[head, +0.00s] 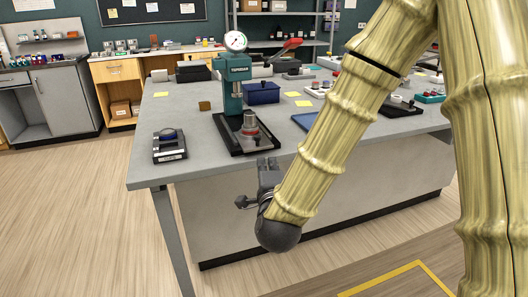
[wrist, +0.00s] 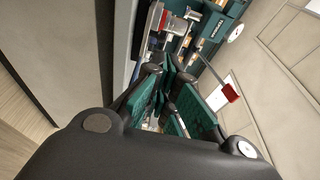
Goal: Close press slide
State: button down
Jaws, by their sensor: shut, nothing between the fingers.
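The press (head: 232,88) is a teal column with a round dial gauge on top and a red-handled lever to its right. It stands on a black base plate (head: 238,146) near the table's front edge. A metal cylinder with a red ring (head: 250,128) sits low at the front of the press; I cannot tell for sure which part is the slide. My gripper (head: 268,163) is shut and empty, in front of the table edge and apart from the press. In the wrist view my gripper (wrist: 168,72) points toward the press (wrist: 214,22), with the red lever grip (wrist: 230,92) to the right.
The grey table (head: 160,171) carries a small black device with a blue dome (head: 169,146) at left. A dark blue box (head: 262,93) stands right behind the press. Yellow notes and other bench items lie farther back. Floor at left is clear.

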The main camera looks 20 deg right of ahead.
send_near(264, 143)
jog(key=w+r, duration=0.1)
jog(key=w, duration=0.2)
jog(key=w+r, duration=0.1)
jog(key=shift+w+d+r, duration=0.2)
jog(key=shift+w+r, duration=0.1)
dwell(0.4)
